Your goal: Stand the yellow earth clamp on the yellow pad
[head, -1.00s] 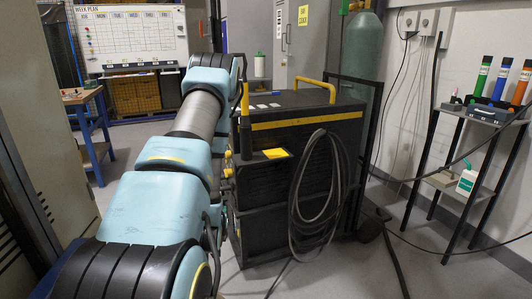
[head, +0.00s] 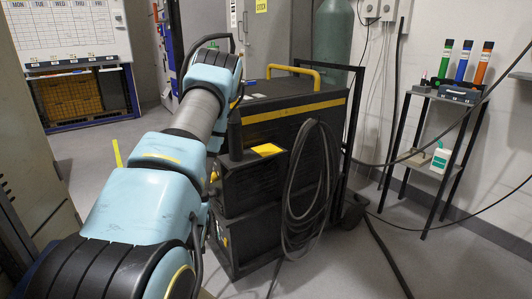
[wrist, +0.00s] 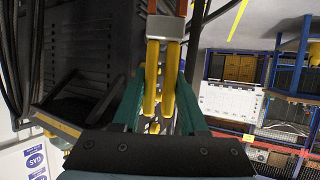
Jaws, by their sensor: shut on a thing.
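The yellow pad (head: 267,149) is a flat yellow square on the front ledge of the black welding machine (head: 262,185). It is bare in the head view. In the wrist view the earth clamp (wrist: 151,80) has two long yellow handles, a grey metal block and copper-coloured parts at the top edge. My gripper (wrist: 162,85) has teal fingers on either side of the handles and is shut on the clamp. In the head view my arm hides both gripper and clamp. I cannot make out the pad in the wrist view.
A yellow rail (head: 294,72) tops the machine, and a coiled black cable (head: 309,190) hangs on its front. A shelf stand (head: 437,140) with coloured tubes and a white bottle (head: 441,159) is at the right. Cables cross the floor. A whiteboard (head: 66,32) is at the back left.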

